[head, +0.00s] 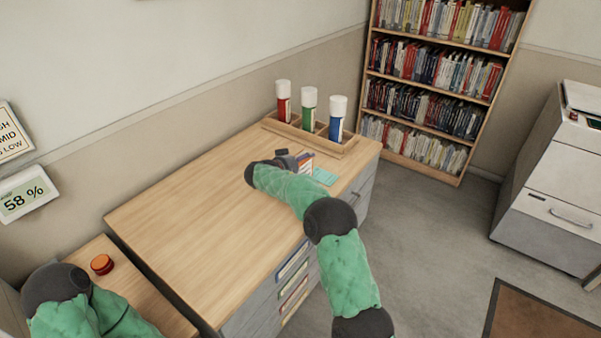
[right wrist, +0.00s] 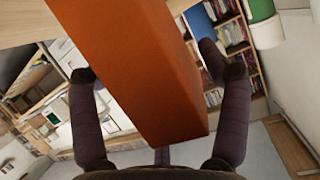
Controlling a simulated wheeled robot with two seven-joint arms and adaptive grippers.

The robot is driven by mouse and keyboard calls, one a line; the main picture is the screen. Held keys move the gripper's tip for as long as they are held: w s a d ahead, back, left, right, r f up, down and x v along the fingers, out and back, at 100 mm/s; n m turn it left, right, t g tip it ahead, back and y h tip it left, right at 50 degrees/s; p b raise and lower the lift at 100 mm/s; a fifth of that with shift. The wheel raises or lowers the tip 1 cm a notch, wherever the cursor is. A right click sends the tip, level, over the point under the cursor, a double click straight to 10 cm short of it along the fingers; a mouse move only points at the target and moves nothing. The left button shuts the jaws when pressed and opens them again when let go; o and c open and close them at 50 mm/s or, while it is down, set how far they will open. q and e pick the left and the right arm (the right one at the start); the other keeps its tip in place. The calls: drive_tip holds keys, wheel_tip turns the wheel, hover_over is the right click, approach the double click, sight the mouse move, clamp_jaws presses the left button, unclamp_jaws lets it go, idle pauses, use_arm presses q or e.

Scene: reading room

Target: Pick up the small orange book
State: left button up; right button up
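The small orange book (right wrist: 140,85) fills the middle of the right wrist view, close to the camera. It lies between the two dark fingers of my right gripper (right wrist: 146,60). The fingers are spread, one on each side, and a narrow gap shows between the book and the right-hand finger. In the head view my right gripper (head: 290,157) is low over the far part of the wooden desk (head: 190,205). The arm largely hides that spot, and I cannot make out the book there. My left arm shows at the lower left, but its gripper is out of frame.
A wooden tray (head: 345,151) with red, green and blue-labelled white tubes stands just behind the right gripper. A card (head: 306,165) and a teal slip (head: 325,177) lie beside it. A round orange-red object (head: 102,264) sits on the lower side table. The desk's left half is clear.

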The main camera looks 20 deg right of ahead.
drive_tip(key=c, duration=1)
drive_tip(key=shift+r, duration=0.1)
